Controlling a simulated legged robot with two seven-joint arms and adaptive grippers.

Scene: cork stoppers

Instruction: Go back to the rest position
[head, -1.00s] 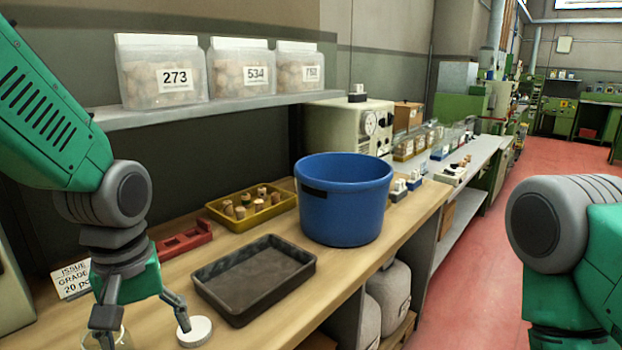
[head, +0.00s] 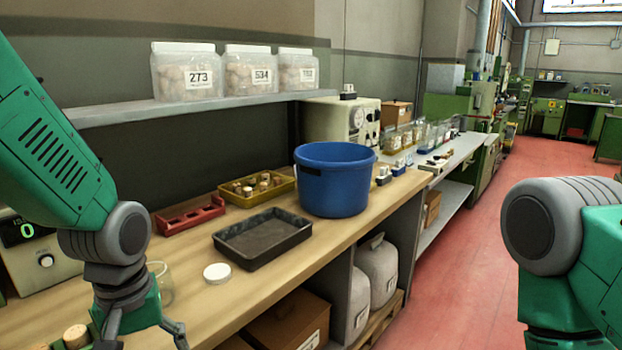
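My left gripper (head: 145,335) hangs at the lower left, in front of the workbench edge. Its two fingers are spread apart with nothing seen between them, and their tips are cut off by the bottom of the picture. My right arm (head: 565,250) shows at the right edge, over the red floor; its gripper is out of view. A glass jar (head: 160,283) stands on the bench behind the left gripper. A white round lid (head: 217,273) lies flat on the bench to the right of the jar, apart from the gripper.
On the bench (head: 225,307) are a black tray (head: 262,238), a blue bucket (head: 334,182), a yellow tray (head: 240,199) of corks and a red rack (head: 190,216). Corks (head: 76,336) show at the lower left corner. Labelled bins (head: 187,75) stand on the shelf. The red floor (head: 450,270) is clear.

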